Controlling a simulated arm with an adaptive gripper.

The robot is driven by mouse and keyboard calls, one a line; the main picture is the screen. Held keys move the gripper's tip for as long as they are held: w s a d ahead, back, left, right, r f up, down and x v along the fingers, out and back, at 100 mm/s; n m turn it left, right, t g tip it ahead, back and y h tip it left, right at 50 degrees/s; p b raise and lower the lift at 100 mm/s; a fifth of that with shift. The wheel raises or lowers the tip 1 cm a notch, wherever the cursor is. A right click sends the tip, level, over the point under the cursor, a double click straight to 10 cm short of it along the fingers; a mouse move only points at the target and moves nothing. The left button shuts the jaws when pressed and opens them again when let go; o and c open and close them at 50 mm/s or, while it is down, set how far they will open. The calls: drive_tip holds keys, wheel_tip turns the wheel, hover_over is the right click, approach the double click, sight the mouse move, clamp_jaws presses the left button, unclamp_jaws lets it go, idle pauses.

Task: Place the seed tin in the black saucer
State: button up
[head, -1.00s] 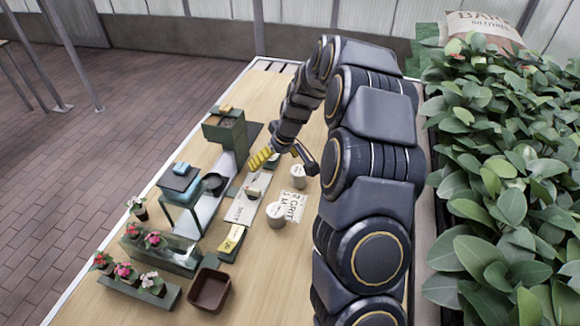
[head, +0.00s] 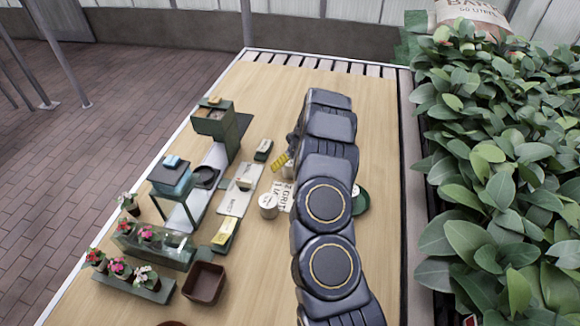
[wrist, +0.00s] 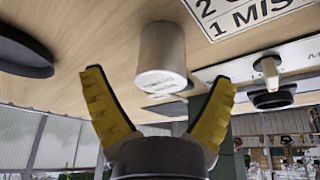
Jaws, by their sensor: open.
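A pale cylindrical tin (wrist: 163,48) stands on the table in the wrist view, which is upside down. Its printed lid is too blurred to read. My gripper (wrist: 160,84) is open, with yellow fingers either side of the tin's lid end in the picture; contact is not clear. A black round saucer (wrist: 24,54) lies at the left of the wrist view, apart from the tin. In the head view, my gripper (head: 281,161) is partly hidden by my arm. Which is the seed tin cannot be read.
A printed card (head: 281,194) lies by the tins. A pale mat (head: 232,203), a green stand with a black round dish (head: 207,177), flower pots and a brown square tray (head: 205,284) fill the left. A green dish (head: 362,201) shows past my arm. The far table is bare.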

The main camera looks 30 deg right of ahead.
drive_tip(key=shift+x, duration=0.8)
drive_tip(key=c, duration=1.2)
drive_tip(key=shift+r, duration=0.15)
